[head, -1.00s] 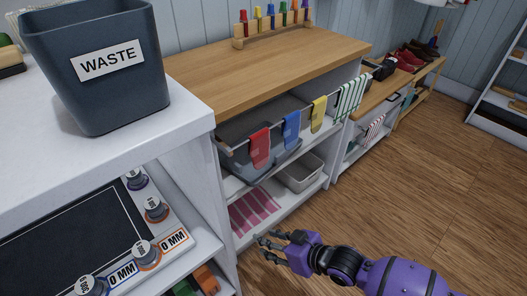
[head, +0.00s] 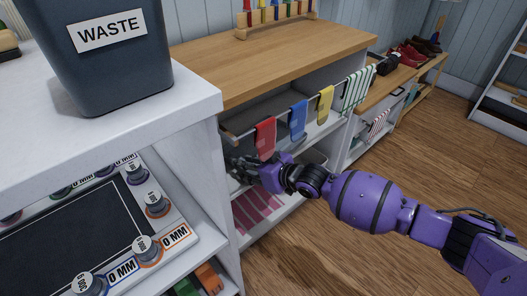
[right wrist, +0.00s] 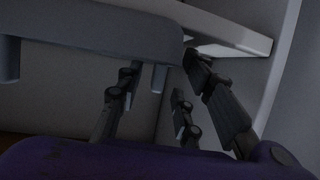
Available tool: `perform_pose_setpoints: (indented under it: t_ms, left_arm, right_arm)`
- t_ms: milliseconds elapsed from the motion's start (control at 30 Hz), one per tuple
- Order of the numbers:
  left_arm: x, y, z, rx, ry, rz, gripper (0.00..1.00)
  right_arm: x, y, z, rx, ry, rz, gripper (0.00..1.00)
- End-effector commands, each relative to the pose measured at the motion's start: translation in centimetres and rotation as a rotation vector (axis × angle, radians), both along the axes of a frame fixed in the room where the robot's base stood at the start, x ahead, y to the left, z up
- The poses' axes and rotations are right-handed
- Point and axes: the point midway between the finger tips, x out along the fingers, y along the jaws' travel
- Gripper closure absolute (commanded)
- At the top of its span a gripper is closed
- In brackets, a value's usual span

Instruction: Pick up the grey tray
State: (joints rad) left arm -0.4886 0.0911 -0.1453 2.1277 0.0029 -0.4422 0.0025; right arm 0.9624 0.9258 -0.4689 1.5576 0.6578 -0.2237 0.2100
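The grey tray (head: 281,134) sits on the upper shelf of the cabinet under the wooden top, partly hidden behind hanging cloths. My right gripper (head: 240,168) reaches in at the left end of that shelf, just below the red cloth (head: 265,138). In the right wrist view, a grey rim that looks like the tray's (right wrist: 90,32) crosses the top. The dark fingers of the right gripper (right wrist: 158,78) are spread apart close under its end; contact cannot be told. My left gripper is not in view.
A rail in front of the tray carries red, blue (head: 298,120), yellow (head: 325,103) and striped cloths. A white counter (head: 190,100) with a dark waste bin (head: 115,60) stands at left. The wooden floor (head: 440,170) is clear at right.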

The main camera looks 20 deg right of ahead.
Motion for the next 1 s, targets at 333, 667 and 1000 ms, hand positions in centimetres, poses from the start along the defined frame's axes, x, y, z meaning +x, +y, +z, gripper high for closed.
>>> perform_pose_setpoints:
  t_ms: [333, 667, 1000]
  left_arm:
    - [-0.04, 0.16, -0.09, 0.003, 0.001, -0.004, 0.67]
    - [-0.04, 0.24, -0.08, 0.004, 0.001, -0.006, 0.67]
    - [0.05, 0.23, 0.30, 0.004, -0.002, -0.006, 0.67]
  right_arm:
    - [0.30, 0.11, 0.03, 0.000, -0.001, -0.001, 0.76]
    - [0.29, 0.10, 0.02, -0.001, -0.002, -0.001, 1.00]
    - [0.22, 0.12, 0.42, 0.000, -0.003, -0.001, 1.00]
